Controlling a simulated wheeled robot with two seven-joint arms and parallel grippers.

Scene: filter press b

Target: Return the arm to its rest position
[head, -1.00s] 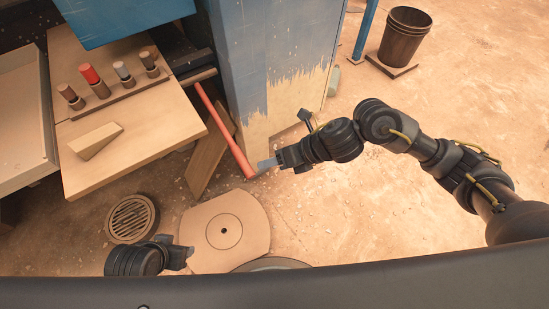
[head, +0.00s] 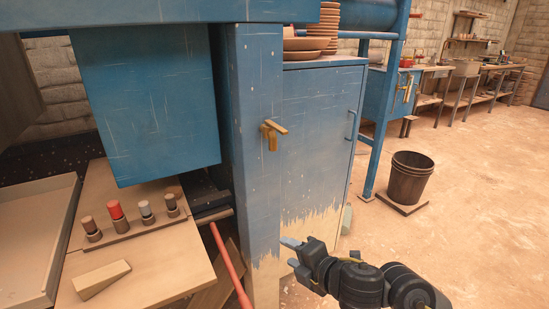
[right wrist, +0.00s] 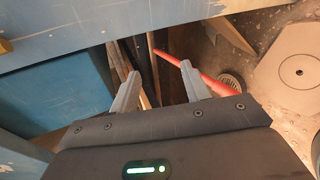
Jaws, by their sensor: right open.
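My right gripper (head: 290,252) is in front of the blue cabinet's worn lower edge in the head view, with its arm coming in from the lower right. In the right wrist view its two fingers (right wrist: 160,85) are apart with nothing between them. A red bar (head: 231,265) slants down to the left of the gripper, apart from it in the head view. The red bar also shows beyond the right finger in the right wrist view (right wrist: 200,75). My left gripper is not in the head view.
A blue post with a brass handle (head: 272,133) and a blue cabinet (head: 318,140) stand close behind the gripper. A wooden bench (head: 150,270) with several small plugs and a wedge (head: 101,279) is at left. A bucket (head: 409,177) stands right; open floor lies around it.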

